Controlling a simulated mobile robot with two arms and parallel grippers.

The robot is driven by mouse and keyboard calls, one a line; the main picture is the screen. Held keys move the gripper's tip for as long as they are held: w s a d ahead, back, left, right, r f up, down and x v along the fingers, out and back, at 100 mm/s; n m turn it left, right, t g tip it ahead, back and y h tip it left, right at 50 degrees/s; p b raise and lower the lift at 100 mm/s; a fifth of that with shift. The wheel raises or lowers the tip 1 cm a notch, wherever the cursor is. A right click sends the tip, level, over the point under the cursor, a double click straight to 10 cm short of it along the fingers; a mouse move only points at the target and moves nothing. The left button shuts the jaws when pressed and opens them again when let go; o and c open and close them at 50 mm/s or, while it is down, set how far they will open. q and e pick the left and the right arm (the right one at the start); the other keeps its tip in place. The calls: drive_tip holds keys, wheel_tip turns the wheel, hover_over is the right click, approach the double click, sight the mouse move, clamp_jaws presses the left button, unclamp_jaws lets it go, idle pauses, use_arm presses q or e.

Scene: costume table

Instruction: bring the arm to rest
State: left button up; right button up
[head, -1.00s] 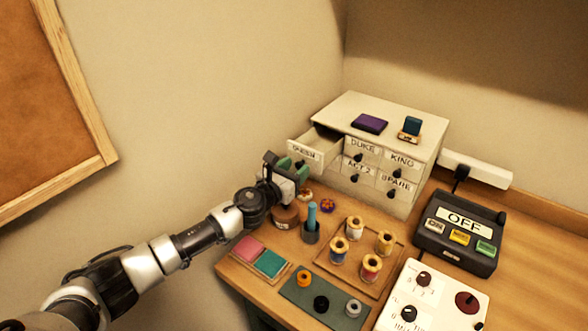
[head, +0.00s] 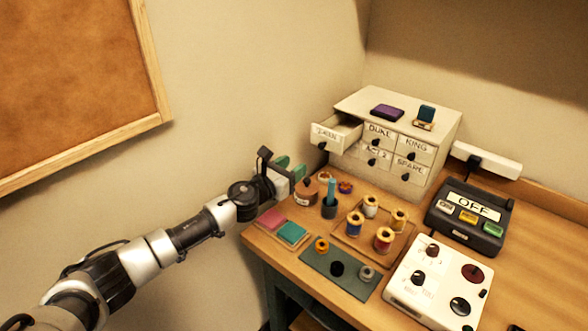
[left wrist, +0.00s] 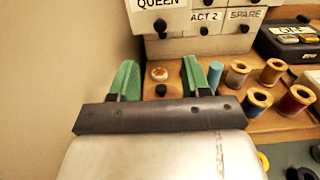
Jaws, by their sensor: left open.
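My left gripper (head: 291,168) is open and empty, its green fingers spread. It is off the left edge of the table, beside and a little apart from the pulled-out top left drawer (head: 335,133) of the cream cabinet (head: 400,185). In the left wrist view the two fingers (left wrist: 160,78) stand apart, with a gap of table and a small round item (left wrist: 160,74) seen between them. The drawer's front reads QUEEN in that view (left wrist: 158,4). My right gripper is not in view.
A brown pot (head: 305,192), a dark cup with a teal stick (head: 329,207) and pink and teal pads (head: 291,233) are near the gripper. Thread spools on a tray (head: 345,236), an OFF box (head: 466,220) and a white control panel (head: 437,283) lie to the right. A wall is at left.

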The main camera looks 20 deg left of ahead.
use_arm(q)
drive_tip(key=s+d+f+n+y, duration=0.1)
drive_tip(key=s+f+n+y, duration=0.1)
drive_tip(key=s+n, duration=0.3)
drive_tip(key=s+d+f+n+g+y, duration=0.1)
drive_tip(key=s+f+n, duration=0.3)
drive_tip(key=n, duration=0.5)
drive_tip(key=s+d+f+n+g+y, duration=0.1)
drive_tip(key=s+f+n+y, duration=0.1)
drive_tip(key=s+n+y, duration=0.2)
drive_tip(key=shift+s+f+n, duration=0.2)
drive_tip(key=shift+s+n, duration=0.35)
drive_tip(key=shift+n, duration=0.35)
drive_tip(key=shift+s+f+n, duration=0.2)
drive_tip(key=shift+s+n, duration=0.35)
drive_tip(key=shift+n, duration=0.35)
drive_tip(key=s+a+f+n+g, duration=0.25)
drive_tip(key=s+n+g, duration=0.4)
drive_tip(key=s, duration=0.75)
drive_tip(key=s+a+f+n+g, duration=0.1)
drive_tip(key=s+f+n+g, duration=0.25)
drive_tip(key=s+n, duration=0.85)
drive_tip(key=s+f+m+g, duration=0.2)
drive_tip(key=s+f, duration=0.1)
drive_tip(key=f, duration=2.2)
drive_tip(key=s+a+f+g, duration=0.1)
drive_tip(key=s+a+f, duration=0.1)
drive_tip(key=s+f, duration=1.4)
drive_tip(key=shift+a+g, duration=0.3)
